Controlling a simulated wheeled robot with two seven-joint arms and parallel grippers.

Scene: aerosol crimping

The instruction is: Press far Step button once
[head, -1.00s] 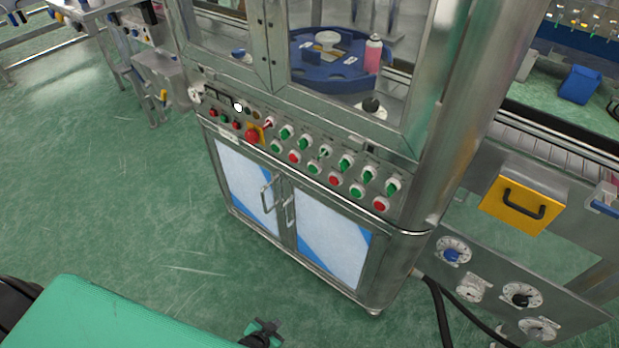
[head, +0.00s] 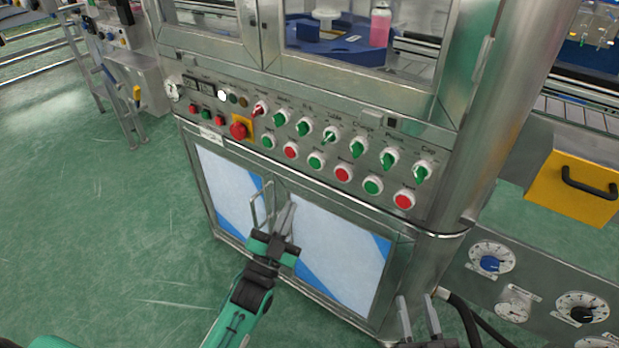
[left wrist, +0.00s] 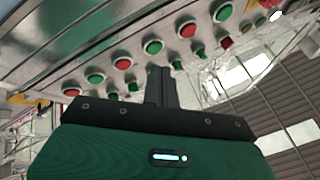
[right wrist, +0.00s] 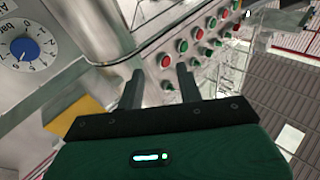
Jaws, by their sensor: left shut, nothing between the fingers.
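The control panel (head: 235,152) on the machine's front has a lower row of round green and red push buttons. The rightmost is a red button (head: 404,201), with a green button (head: 373,186) to its left. Their small labels are too blurred to tell which is the far Step button. My left gripper (head: 290,207) is shut and empty, below the button row in front of the cabinet doors. The left wrist view shows its closed fingers (left wrist: 160,70) pointing towards the panel. My right gripper (head: 416,298) is open and empty, lower right of the panel; its spread fingers show in the right wrist view (right wrist: 160,80).
Green selector knobs (head: 358,149) sit just above the buttons. A red emergency stop (head: 239,130) on a yellow plate is at the left. Cabinet door handles (head: 262,205) stick out below. A yellow drawer (head: 572,190) and dials (head: 491,262) lie right.

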